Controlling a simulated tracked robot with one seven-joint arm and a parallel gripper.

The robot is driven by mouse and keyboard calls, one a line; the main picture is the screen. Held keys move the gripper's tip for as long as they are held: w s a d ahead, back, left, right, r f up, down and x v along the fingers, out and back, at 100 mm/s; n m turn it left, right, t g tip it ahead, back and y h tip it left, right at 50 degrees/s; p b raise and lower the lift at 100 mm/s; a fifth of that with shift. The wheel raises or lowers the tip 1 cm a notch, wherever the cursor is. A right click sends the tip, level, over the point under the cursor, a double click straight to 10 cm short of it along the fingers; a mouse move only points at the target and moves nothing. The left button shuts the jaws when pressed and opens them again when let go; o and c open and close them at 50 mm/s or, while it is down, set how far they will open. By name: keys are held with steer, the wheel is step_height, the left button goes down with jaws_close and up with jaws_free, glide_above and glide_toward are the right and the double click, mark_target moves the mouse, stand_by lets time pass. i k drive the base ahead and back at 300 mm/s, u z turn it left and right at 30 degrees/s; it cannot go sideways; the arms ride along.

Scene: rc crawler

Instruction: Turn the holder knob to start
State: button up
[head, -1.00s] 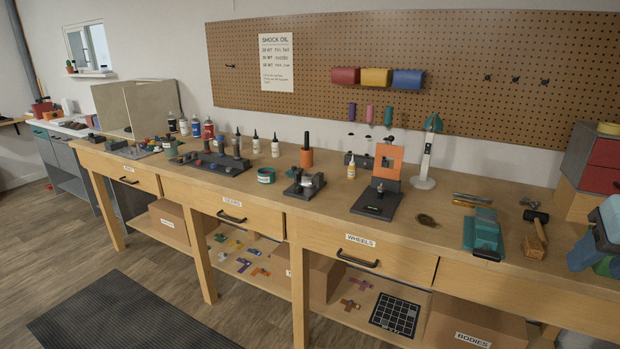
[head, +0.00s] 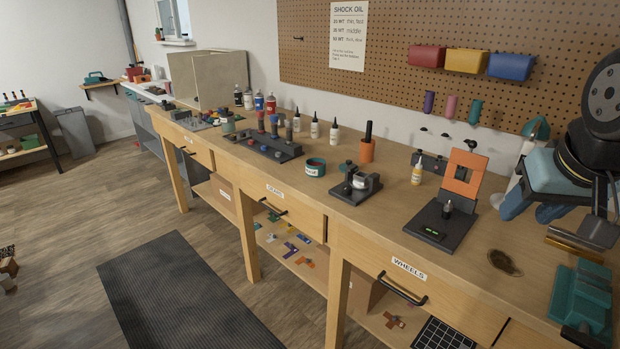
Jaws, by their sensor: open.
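A small dark holder (head: 355,185) stands on the bench, right of the middle in the head view. It has a post and a rounded metal part; which part is its knob, and how it is turned, is too small to tell. My gripper (head: 530,208) is at the right edge, with blue-grey fingers pointing down and left. It is open and looks empty. It is well to the right of the holder and apart from it, in front of the lamp.
A dark stand with an orange plate (head: 464,172) lies between the holder and my gripper. A teal vise (head: 583,302) is at lower right. A teal-banded tub (head: 315,167), an orange cup (head: 367,150) and a dark rack (head: 268,145) surround the holder.

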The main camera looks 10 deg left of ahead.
mark_target(346, 189)
steer(key=u, duration=0.25)
steer(key=i, duration=0.6)
steer(key=u, duration=0.3)
steer(key=k, duration=0.35)
steer(key=z, duration=0.1)
steer(key=k, duration=0.15)
steer(key=u, duration=0.3)
steer(key=i, duration=0.5)
steer(key=z, duration=0.1)
